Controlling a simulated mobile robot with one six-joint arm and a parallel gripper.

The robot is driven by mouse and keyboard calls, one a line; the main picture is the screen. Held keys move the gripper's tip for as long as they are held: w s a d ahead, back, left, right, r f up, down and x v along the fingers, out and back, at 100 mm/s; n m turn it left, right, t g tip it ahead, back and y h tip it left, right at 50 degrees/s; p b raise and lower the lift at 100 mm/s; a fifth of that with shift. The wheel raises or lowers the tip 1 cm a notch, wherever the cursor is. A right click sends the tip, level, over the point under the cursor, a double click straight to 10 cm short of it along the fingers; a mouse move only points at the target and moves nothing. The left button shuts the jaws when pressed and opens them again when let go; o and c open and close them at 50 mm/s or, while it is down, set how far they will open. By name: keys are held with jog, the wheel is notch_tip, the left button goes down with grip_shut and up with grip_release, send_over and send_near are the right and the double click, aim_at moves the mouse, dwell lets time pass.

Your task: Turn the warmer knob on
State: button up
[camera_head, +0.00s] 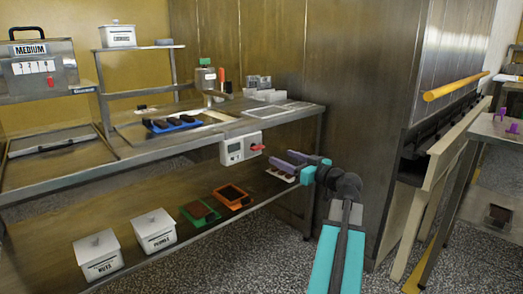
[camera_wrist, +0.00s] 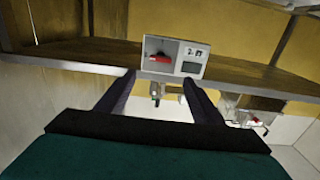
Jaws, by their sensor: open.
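The warmer control box (camera_head: 241,148) is a small white box on the front edge of the upper shelf. It has a grey display and a red knob (camera_head: 257,147) on its right side. In the wrist view the box (camera_wrist: 172,58) appears with the red knob (camera_wrist: 159,59) on the left, seemingly upside down. My gripper (camera_head: 277,158) is open and empty, its purple fingers just right of the knob in the head view. In the wrist view my fingers (camera_wrist: 158,80) point toward the box, with the knob between and beyond their tips. I see no contact.
The upper shelf (camera_head: 90,168) carries a blue tray (camera_head: 175,124), a bottle and white containers. The lower shelf holds white lidded bins (camera_head: 97,254), a green tray (camera_head: 199,214) and an orange tray (camera_head: 231,197). A metal cabinet (camera_head: 370,100) stands at right.

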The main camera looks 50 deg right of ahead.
aim_at(260, 148)
jog(key=w+b, duration=0.1)
jog(key=w, duration=0.7)
jog(key=w+d+b, duration=0.1)
jog(key=w, duration=0.3)
jog(key=shift+w+b, duration=0.3)
jog(key=shift+w, duration=0.1)
jog(key=c, duration=1)
